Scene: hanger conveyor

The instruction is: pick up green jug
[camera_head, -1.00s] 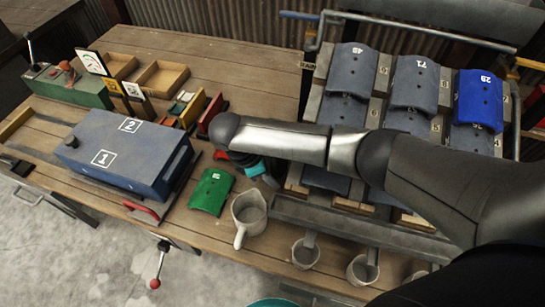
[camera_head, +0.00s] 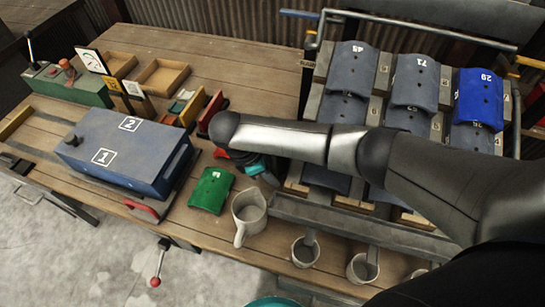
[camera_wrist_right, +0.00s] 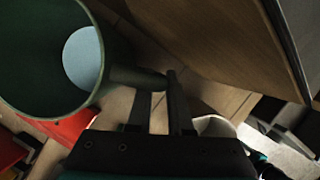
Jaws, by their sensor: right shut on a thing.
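The green jug (camera_wrist_right: 28,50) is close up at the left of the right wrist view. I see into its round mouth, with a pale blue-grey disc of light or contents inside. Its handle (camera_wrist_right: 135,78) reaches right, between my right gripper's dark fingers. My right gripper (camera_wrist_right: 158,112) is shut on this handle. In the head view my right arm hides the jug and most of the gripper. My left gripper is in neither current view.
A blue box (camera_head: 125,150) marked 1 and 2 and a curved green plate (camera_head: 211,190) lie on the wooden table. A grey jug (camera_head: 250,211) stands close by. A rack with blue plates (camera_head: 478,97) is at the right. A red object (camera_wrist_right: 62,128) is near the green jug.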

